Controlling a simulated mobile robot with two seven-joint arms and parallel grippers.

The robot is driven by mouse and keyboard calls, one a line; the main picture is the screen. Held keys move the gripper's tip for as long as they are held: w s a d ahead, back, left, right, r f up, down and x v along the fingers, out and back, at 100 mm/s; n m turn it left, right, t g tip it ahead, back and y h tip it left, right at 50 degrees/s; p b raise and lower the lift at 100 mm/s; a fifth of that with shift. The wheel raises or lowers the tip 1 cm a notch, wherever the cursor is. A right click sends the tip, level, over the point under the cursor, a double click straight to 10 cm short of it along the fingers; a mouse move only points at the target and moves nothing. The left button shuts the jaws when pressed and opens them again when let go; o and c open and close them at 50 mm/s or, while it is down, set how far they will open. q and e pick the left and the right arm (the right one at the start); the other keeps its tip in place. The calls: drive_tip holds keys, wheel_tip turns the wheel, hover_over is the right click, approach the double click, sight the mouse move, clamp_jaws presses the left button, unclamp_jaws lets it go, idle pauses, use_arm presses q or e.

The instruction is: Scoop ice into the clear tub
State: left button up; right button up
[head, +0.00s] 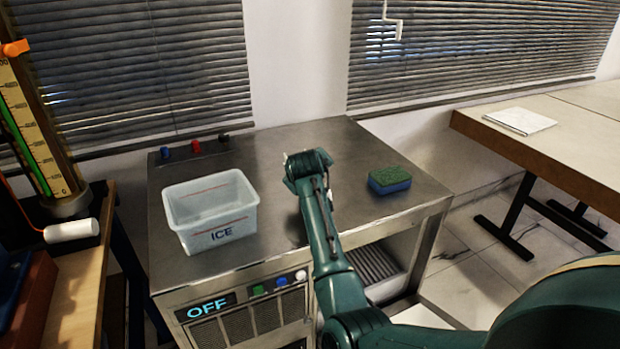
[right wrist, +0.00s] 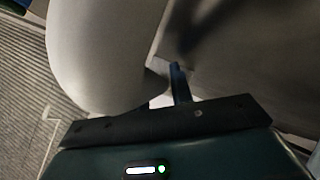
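The clear tub (head: 222,222), a whitish see-through box marked ICE with red lines, stands upright on the left of the steel machine top in the head view. No ice is discernible in it. My right arm reaches over the top, and its gripper (head: 305,165) is right of the tub, apart from it; its fingers are hidden there. In the right wrist view, one finger (right wrist: 180,85) shows, and a large pale rounded shape (right wrist: 105,50) covers much of the other side. I cannot tell what it is or whether it is held. My left gripper is out of view.
A green and blue sponge (head: 390,180) lies right of my arm on the steel machine top (head: 270,245). The front has an OFF display (head: 208,307), buttons and an open bay (head: 375,265) with a ribbed interior. A gauge (head: 35,140) stands left; a table (head: 570,140) stands right.

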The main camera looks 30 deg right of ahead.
clamp_jaws()
idle(0.3)
